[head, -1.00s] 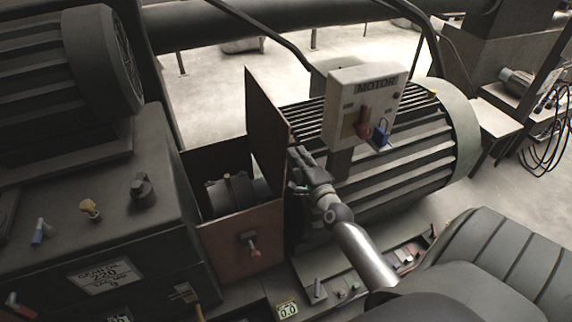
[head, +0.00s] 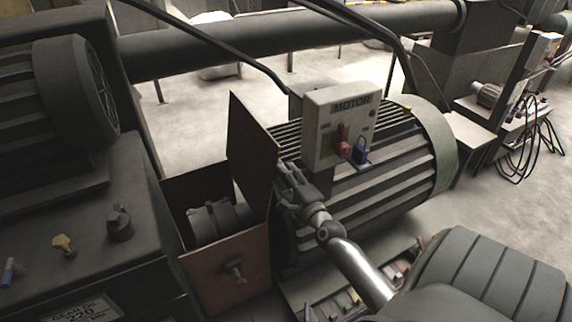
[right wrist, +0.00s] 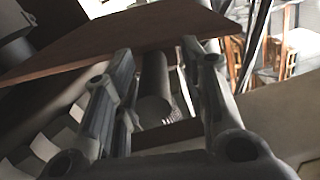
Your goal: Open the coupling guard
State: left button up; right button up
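The coupling guard is a rust-brown box between the gearbox and the motor. Its lid (head: 252,145) stands raised, close to upright, on the motor side. The guard's front panel (head: 215,283) carries a small handle or latch (head: 235,270). The grey coupling (head: 212,220) shows inside the open box. My right gripper (head: 284,178) is on the motor side of the lid, close to its edge; contact is unclear. In the right wrist view its two fingers (right wrist: 158,55) stand apart, with the brown lid (right wrist: 125,38) across their tips. My left gripper is out of view.
The finned motor (head: 385,180) stands right of the guard, with a white MOTOR switch box (head: 340,118) bearing a red handle and blue padlock near my right arm. The gearbox (head: 80,215) is at left. Bare floor (head: 185,120) shows behind.

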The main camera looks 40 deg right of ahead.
jog(key=shift+s+a+f, duration=0.25)
jog(key=shift+s, duration=0.15)
jog(key=v, duration=1.1)
jog(key=shift+s, duration=0.1)
dwell(0.3)
jog(key=s+a+f+n+g+y, duration=0.1)
jog(key=s+a+f+n+g, duration=0.25)
jog(key=f, duration=0.75)
jog(key=s+a+f+n+g+y, duration=0.1)
jog(key=s+a+f+n+g, duration=0.3)
jog(key=f, duration=0.7)
jog(key=s+a+f+n+y, duration=0.15)
jog(key=f+n, duration=0.35)
jog(key=f, duration=0.6)
jog(key=s+a+f+n+g, duration=0.3)
jog(key=s+f+n, duration=0.1)
jog(key=s, duration=0.4)
jog(key=s+a+f+n+g, duration=0.3)
jog(key=s+f+n, duration=0.2)
jog(key=s+f, duration=0.2)
jog(key=s+a+f+n+g+y, duration=0.1)
jog(key=s+a+f+n+g, duration=0.2)
jog(key=s+f, duration=0.3)
jog(key=s+n, duration=0.1)
jog(key=s, duration=0.3)
jog(key=shift+a+f, duration=0.2)
jog(key=shift+a, duration=0.2)
